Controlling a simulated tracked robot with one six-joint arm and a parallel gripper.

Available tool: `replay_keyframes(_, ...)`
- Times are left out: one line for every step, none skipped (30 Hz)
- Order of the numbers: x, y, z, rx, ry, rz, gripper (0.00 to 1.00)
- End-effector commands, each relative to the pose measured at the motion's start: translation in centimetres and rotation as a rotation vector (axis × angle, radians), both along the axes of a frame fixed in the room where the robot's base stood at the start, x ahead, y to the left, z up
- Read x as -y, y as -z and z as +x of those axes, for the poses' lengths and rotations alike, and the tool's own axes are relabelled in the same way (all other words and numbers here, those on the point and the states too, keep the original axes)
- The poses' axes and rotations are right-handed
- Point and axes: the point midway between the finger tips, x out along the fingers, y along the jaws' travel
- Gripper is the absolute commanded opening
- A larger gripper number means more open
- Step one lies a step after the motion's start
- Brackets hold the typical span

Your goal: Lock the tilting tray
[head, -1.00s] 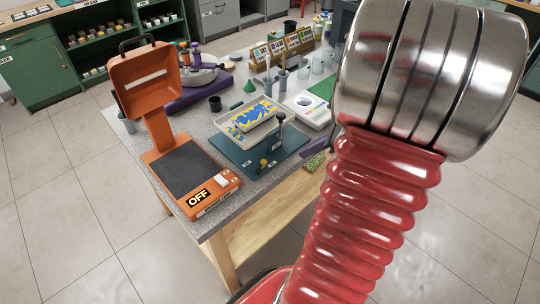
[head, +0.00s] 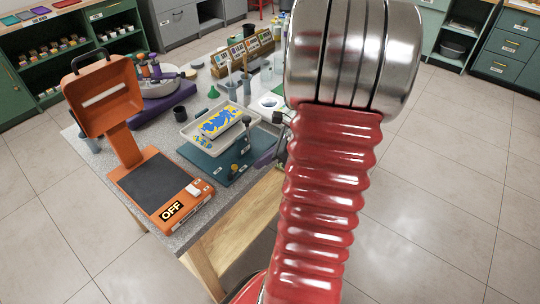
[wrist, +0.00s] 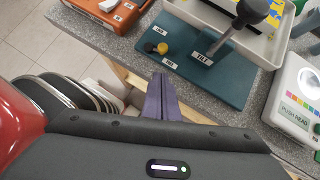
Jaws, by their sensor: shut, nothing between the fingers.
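The tilting tray (head: 190,133) is a pale shallow tray on a teal base (head: 205,168), with a blue and yellow painted piece (head: 220,122) in it. In the wrist view the tray's rim (wrist: 208,14) is at the upper right. A dark-headed lever (wrist: 235,30) rises from the base by a TILT label. A small yellow and black knob (wrist: 155,47) sits near the base's left corner, beside another label too small to read surely. My gripper (wrist: 160,82) has purple fingers, shut and empty, short of the base's near edge. In the head view the gripper (head: 268,158) is partly behind my arm.
An orange press-like device (head: 160,190) marked OFF stands left of the base. A white device (wrist: 300,100) stands right of it in the wrist view. Cups, a green cone and card racks are behind. The grey table's edge (head: 230,212) is close in front.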

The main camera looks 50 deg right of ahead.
Motion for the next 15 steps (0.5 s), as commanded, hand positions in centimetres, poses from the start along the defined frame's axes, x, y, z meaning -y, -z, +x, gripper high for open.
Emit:
replay_keyframes(-0.4,0.7,0.5,-0.002,-0.005,0.004,0.0)
replay_keyframes(-0.5,1.0,0.8,-0.001,-0.004,0.003,0.0)
replay_keyframes(-0.6,1.5,1.1,-0.001,-0.003,0.003,0.0)
replay_keyframes(-0.8,1.9,1.3,-0.002,-0.003,0.004,0.0)
replay_keyframes(-0.9,2.3,1.6,-0.001,-0.004,0.003,0.0)
replay_keyframes(-1.1,2.2,2.1,0.0,-0.005,0.0,0.0)
replay_keyframes(-1.2,2.2,2.5,0.0,-0.004,-0.001,0.0)
replay_keyframes(-1.4,2.3,2.8,-0.001,-0.005,-0.001,0.0)
replay_keyframes(-1.7,2.4,3.2,0.0,-0.005,0.0,0.0)
replay_keyframes(-1.8,2.4,3.5,0.0,-0.004,0.0,0.0)
replay_keyframes(-1.9,2.5,3.8,0.0,-0.003,0.001,0.0)
replay_keyframes(-2.1,2.6,4.1,0.0,-0.004,0.0,0.0)
replay_keyframes(-2.1,2.7,4.3,-0.001,-0.004,-0.001,0.0)
replay_keyframes(-2.2,2.7,4.5,-0.001,-0.003,0.0,0.0)
replay_keyframes(-2.3,2.7,4.7,-0.001,-0.003,0.001,0.0)
